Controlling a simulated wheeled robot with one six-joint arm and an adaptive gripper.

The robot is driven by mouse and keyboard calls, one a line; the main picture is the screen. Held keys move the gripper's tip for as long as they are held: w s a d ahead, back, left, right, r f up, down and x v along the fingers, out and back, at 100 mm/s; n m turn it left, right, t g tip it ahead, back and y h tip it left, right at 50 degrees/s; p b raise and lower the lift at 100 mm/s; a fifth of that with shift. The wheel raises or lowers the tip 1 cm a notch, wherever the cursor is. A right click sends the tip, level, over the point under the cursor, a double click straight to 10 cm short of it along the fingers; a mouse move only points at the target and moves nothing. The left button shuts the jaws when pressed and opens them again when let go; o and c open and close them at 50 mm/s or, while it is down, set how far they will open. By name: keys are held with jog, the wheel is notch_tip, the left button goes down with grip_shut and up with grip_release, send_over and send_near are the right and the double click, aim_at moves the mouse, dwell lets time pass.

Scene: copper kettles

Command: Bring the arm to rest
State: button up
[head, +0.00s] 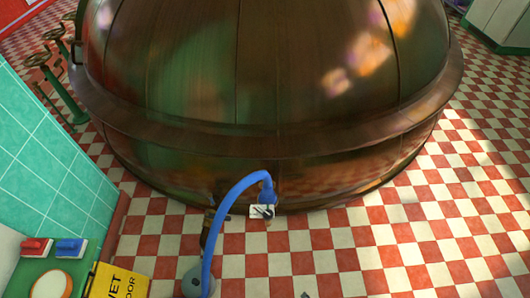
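The task names no object apart from my arm. I cannot make out my gripper in the head view, so its opening and anything in it are hidden from me. A large domed copper kettle (235,75) fills the upper middle, with a wide rim around it. A blue curved tube (222,205) arches in front of the kettle's base. Its upper end comes down by a small white box with a dark mark (262,211). Its lower end is near a grey rounded part (192,284).
Green-tiled wall (45,165) and valve wheels (55,50) are left. The checkered floor (440,235) is open at right.

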jog(key=s+r+n+t, duration=0.3)
jog(key=s+r, duration=0.1)
jog(key=r, duration=1.1)
jog(key=s+r+n+t+h, duration=0.1)
jog(key=s+r+n+t, duration=0.2)
jog(key=r, duration=1.1)
jog(key=s+d+r+n+t, duration=0.1)
jog(key=s+r+n+t, duration=0.2)
jog(key=r, duration=1.2)
jog(key=s, duration=0.2)
jog(key=shift+s+r+n+h, duration=0.3)
jog(key=shift+n+h, duration=0.1)
